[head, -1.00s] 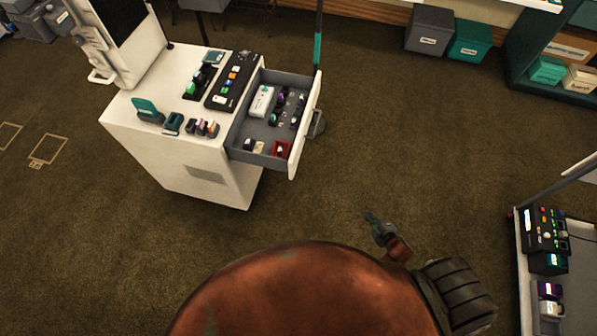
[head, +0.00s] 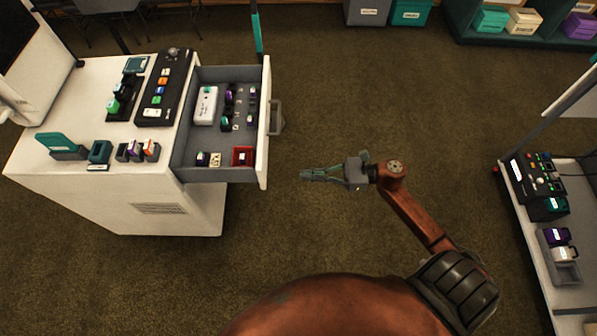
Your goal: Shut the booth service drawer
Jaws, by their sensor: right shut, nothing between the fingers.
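The booth service drawer (head: 180,158) stands pulled out from the right side of the white booth cabinet (head: 110,205). Its white front panel (head: 262,150) faces right and carries a grey handle (head: 276,117). Inside lie a white case (head: 206,106), several small dark and purple items and a red box (head: 243,156). My right gripper (head: 305,175) is shut and empty, pointing left, to the right of the drawer front and below the handle in the picture. It appears apart from the panel. My left gripper is not in view.
A black control panel (head: 165,88) and small holders stand on the cabinet top. A second cart (head: 545,290) with devices stands at the right. Grey and teal bins (head: 410,12) and a teal shelf are at the back. The carpet right of the drawer is clear.

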